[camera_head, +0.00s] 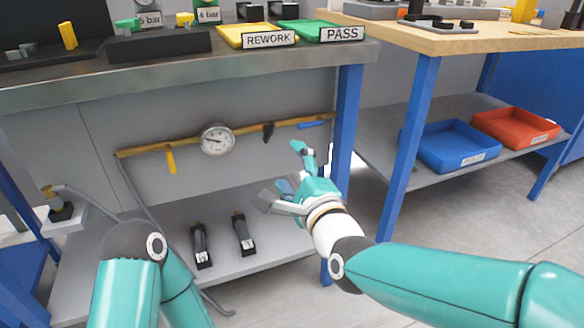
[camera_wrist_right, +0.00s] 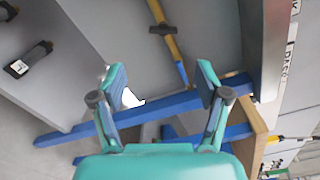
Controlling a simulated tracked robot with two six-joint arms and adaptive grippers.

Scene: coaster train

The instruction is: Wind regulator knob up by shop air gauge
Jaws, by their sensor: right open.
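The round white-faced air gauge (camera_head: 217,140) sits on a brass-coloured pipe (camera_head: 140,152) under the steel bench. A black knob-like part (camera_head: 268,132) is on the same pipe, right of the gauge. In the right wrist view this black T-shaped part (camera_wrist_right: 163,29) is on the pipe beyond the fingers. I cannot tell for sure that it is the regulator knob. My right gripper (camera_head: 292,170) is below and right of it, apart from the pipe. In the right wrist view the gripper (camera_wrist_right: 161,82) is open and empty. My left arm shows, but its gripper is out of view.
A yellow lever (camera_head: 171,161) hangs from the pipe and a blue lever (camera_head: 312,124) is at its right. The blue bench leg (camera_head: 345,130) stands close to my right gripper. Two black tools (camera_head: 201,246) (camera_head: 243,233) stand on the grey lower shelf (camera_head: 285,240).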

